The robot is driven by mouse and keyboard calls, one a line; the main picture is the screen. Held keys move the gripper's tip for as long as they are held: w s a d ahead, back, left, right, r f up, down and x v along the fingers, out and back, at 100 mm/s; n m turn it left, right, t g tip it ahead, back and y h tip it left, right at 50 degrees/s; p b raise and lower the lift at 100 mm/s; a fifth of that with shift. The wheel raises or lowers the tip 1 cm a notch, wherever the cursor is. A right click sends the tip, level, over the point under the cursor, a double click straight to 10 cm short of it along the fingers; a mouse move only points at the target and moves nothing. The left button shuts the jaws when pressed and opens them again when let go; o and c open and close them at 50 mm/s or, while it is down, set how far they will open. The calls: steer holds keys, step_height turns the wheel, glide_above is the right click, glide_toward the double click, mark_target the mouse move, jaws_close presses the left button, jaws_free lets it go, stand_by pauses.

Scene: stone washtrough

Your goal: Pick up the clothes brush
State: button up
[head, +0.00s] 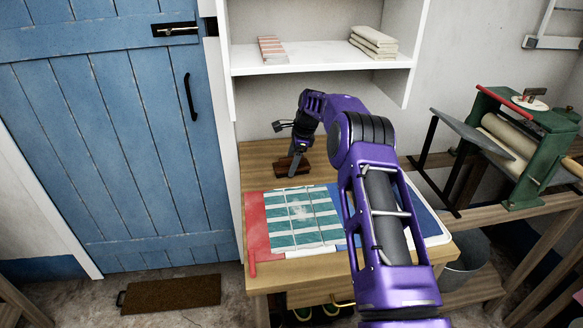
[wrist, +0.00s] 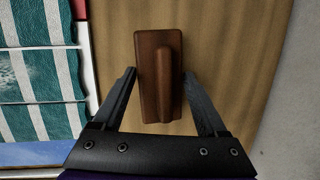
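The clothes brush (wrist: 148,85) is a brown wooden block with a raised ridge along its top. It lies on the wooden table top, near the back left corner in the head view (head: 282,167). My gripper (wrist: 163,80) is open above it in the wrist view, with one finger on each side of the brush and gaps visible between fingers and wood. In the head view my gripper (head: 296,165) points down at the brush and hides part of it.
A green-and-white striped cloth (head: 301,232) lies on a red, white and blue mat (head: 257,235) in front of the brush. A white shelf (head: 320,58) holding folded cloths (head: 373,43) hangs above the table's back. A green mangle (head: 545,135) stands to the right.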

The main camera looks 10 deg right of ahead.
mark_target(290, 157)
steer(key=c, duration=0.8)
steer(key=shift+o, duration=0.2)
steer(key=shift+r, duration=0.2)
step_height(290, 157, up, 3)
steer(key=shift+f, duration=0.15)
steer(key=shift+s+r, duration=0.1)
steer(key=shift+r, duration=0.25)
steer(key=s, duration=1.7)
steer(key=shift+s+f, duration=0.1)
steer(key=shift+s, duration=0.3)
